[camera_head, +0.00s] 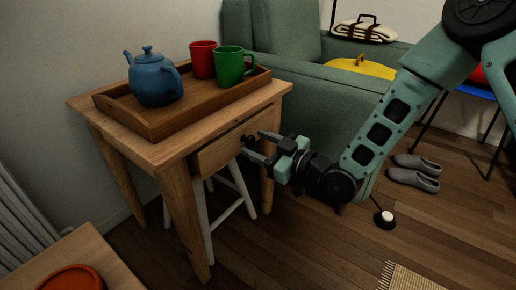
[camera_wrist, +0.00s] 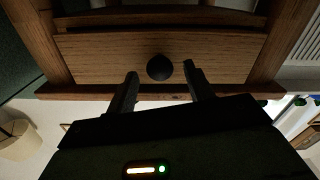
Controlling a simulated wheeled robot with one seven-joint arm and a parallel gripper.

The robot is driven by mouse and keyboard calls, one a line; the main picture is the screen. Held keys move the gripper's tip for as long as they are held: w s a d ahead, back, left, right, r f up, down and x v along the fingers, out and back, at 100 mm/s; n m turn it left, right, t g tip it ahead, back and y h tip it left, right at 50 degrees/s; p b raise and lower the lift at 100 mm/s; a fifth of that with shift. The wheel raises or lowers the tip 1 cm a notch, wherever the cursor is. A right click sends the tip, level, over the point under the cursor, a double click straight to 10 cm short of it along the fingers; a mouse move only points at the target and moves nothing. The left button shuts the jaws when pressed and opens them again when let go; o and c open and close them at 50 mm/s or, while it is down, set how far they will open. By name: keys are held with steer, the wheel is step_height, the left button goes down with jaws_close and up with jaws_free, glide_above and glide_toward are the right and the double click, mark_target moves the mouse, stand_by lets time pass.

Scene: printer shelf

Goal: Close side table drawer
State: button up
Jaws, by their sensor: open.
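The wooden side table (camera_head: 180,148) stands at the left of the head view. Its drawer (camera_head: 218,155) is under the tabletop, on the side facing my gripper. In the wrist view the drawer front (camera_wrist: 100,58) spans the upper part, with a round dark knob (camera_wrist: 159,67) at its middle. How far the drawer stands out is hard to tell. My gripper (camera_head: 252,145) is open in front of the drawer. In the wrist view its two fingers (camera_wrist: 160,82) point at the drawer front, one on each side of the knob, with nothing held between them.
A wooden tray (camera_head: 205,108) on the tabletop holds a blue teapot (camera_head: 154,78), a red mug (camera_head: 203,60) and a green mug (camera_head: 230,66). A white stool (camera_head: 232,205) stands under the table. A green sofa (camera_head: 330,100) is behind. Grey slippers (camera_head: 414,178) lie on the floor.

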mark_target(253, 142)
steer(key=shift+w+a, duration=0.15)
steer(key=shift+a, duration=0.1)
jaws_close()
steer(key=shift+x, duration=1.75)
steer(key=shift+w+r, duration=0.1)
jaws_free()
steer(key=p+v, duration=0.5)
steer(key=v, duration=1.2)
